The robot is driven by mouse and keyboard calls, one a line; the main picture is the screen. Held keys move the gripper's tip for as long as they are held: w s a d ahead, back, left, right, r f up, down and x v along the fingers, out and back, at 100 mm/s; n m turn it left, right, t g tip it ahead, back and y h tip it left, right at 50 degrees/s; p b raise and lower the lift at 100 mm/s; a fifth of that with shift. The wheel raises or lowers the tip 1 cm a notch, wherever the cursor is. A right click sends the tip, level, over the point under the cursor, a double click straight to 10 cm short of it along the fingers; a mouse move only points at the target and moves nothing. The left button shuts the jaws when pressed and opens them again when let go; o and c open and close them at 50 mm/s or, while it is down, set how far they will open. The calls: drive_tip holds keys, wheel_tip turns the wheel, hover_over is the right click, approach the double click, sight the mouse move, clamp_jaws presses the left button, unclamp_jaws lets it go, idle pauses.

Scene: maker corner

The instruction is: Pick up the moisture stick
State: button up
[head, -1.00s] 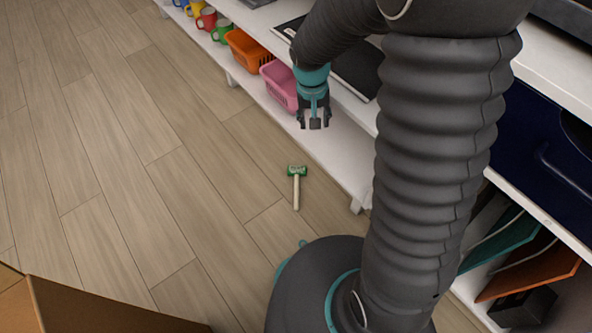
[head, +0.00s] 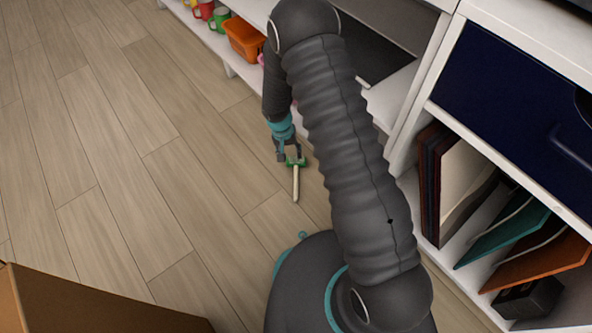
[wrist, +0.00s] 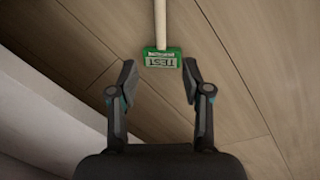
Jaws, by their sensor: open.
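The moisture stick (head: 296,181) lies on the wood floor, with a pale shaft and a green head. In the head view its head is partly covered by my gripper (head: 291,156), which points down over it. In the wrist view the green head of the moisture stick (wrist: 162,59) shows printed lettering, and its pale shaft runs to the top edge. My gripper (wrist: 160,82) is open and empty there, with a finger to each side and the green head just beyond the fingertips, midway between them. I see no contact.
A white shelf unit (head: 238,67) with an orange basket (head: 245,40) and several mugs stands along the back. A cardboard box (head: 90,305) is at the lower left. Panels (head: 505,236) lean in the right shelf. The floor to the left is clear.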

sight(296, 174)
drive_tip(key=f, duration=0.4)
drive_tip(key=d+f+b, duration=0.1)
drive_tip(key=f, duration=0.3)
drive_tip(key=d+f, duration=0.1)
drive_tip(key=f, duration=0.3)
drive_tip(key=shift+s+f+b, duration=0.2)
drive_tip(key=shift+f+b, duration=0.15)
drive_tip(key=shift+f, duration=0.05)
clamp_jaws()
